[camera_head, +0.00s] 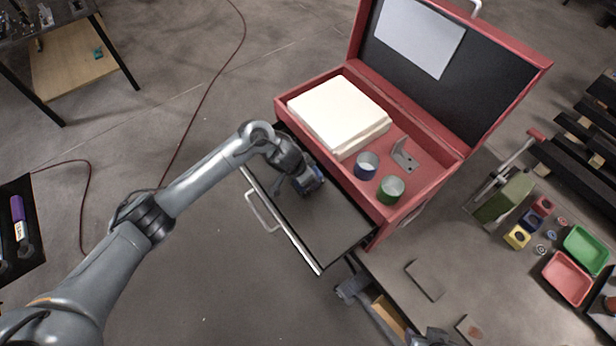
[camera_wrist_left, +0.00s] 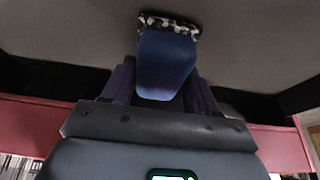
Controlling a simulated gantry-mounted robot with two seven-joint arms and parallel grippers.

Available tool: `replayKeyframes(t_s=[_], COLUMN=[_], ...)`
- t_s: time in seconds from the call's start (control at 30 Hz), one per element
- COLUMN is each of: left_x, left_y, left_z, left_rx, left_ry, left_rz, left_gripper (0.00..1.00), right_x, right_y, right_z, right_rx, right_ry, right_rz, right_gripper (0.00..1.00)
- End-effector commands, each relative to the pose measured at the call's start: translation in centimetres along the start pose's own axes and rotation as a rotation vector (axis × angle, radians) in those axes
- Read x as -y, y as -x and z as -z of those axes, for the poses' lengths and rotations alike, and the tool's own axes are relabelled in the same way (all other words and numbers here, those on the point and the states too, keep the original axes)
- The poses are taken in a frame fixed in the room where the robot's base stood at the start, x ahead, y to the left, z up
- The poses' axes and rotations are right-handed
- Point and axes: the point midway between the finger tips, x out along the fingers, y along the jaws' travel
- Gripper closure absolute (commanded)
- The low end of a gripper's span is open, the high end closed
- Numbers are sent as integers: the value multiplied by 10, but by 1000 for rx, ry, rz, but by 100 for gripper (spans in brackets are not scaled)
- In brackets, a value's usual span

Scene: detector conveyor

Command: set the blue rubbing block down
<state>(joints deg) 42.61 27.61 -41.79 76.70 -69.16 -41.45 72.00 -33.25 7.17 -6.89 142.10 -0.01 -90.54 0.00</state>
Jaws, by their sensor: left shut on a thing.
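The blue rubbing block (camera_wrist_left: 166,66) sits between the two fingers of my left gripper (camera_wrist_left: 162,88) in the left wrist view. A black-and-white speckled layer shows at its far end, close to a plain grey surface; I cannot tell whether they touch. In the head view my left gripper (camera_head: 312,186) reaches down over the pulled-out drawer (camera_head: 322,222) of the red chest. Only a little blue shows there, and the wrist hides much of the block. My right gripper is not made out in either view.
The red chest (camera_head: 437,186) has its lid up. It holds a pale stack (camera_head: 338,112), a blue can (camera_head: 366,166), a green can (camera_head: 391,189) and a metal bracket (camera_head: 405,155). The drawer floor towards its right end is bare. A bench with small trays (camera_head: 568,278) stands at right.

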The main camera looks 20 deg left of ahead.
Motion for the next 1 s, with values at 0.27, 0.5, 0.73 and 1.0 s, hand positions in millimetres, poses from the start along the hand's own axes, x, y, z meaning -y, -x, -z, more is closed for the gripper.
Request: replayKeyframes(t_s=[0.27,0.5,0.73,1.0], left_x=[0,0,0,0], left_y=[-8,-11,-11,-10], left_z=[-3,-4,-4,-3], left_rx=[-2,-2,-1,-2], left_ry=[0,-1,-1,-1], left_rz=[0,0,0,0], left_gripper=[70,70,16,16], right_x=[0,0,2,2], right_y=[0,-1,0,0], right_z=[0,0,0,1], right_rx=[0,-1,-2,-2], right_ry=[0,-2,-7,-9], right_rz=[-1,1,5,6], right_gripper=[57,57,57,57])
